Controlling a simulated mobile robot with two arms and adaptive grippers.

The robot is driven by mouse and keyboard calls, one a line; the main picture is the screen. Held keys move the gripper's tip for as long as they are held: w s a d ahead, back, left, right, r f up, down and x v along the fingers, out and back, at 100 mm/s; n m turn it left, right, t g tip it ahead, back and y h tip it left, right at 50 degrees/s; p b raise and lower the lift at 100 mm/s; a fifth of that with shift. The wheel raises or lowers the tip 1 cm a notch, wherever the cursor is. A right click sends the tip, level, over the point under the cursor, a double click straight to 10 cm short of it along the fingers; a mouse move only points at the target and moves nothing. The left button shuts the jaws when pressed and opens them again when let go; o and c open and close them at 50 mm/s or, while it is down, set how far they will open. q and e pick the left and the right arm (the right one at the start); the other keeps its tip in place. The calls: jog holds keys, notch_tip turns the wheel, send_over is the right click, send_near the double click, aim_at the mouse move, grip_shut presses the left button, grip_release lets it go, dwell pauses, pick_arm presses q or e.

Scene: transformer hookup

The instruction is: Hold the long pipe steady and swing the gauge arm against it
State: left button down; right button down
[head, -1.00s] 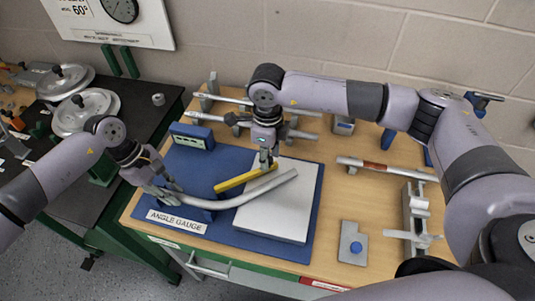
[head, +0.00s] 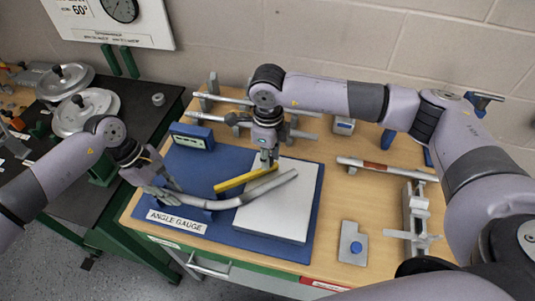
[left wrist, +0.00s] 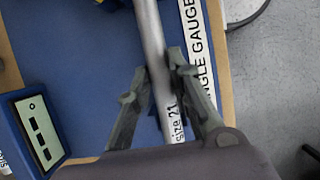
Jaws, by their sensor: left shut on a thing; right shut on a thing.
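The long pipe (head: 262,191) is grey and slightly bent, and lies across the blue angle gauge mat and the pale plate (head: 290,222). My left gripper (head: 174,193) is shut on its left end; in the left wrist view the pipe (left wrist: 153,40) runs between the fingers (left wrist: 164,85), with "size 21" printed on it. The yellow gauge arm (head: 236,183) sits just behind the pipe, at a small angle to it. My right gripper (head: 266,160) points down and is shut on the gauge arm near its right end; its fingertips are small in view.
A blue box with a display (head: 191,137) stands at the mat's back left. Several pipes lie on racks behind. A red-banded tube (head: 385,168) and a grey plate with a blue knob (head: 353,243) are on the right.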

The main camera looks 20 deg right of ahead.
jog(key=shift+s+m, duration=0.8)
jog(key=shift+s, duration=0.2)
jog(key=c, duration=1.3)
grip_release()
jog(key=shift+c, duration=0.2)
notch_tip(320, 180, up, 12)
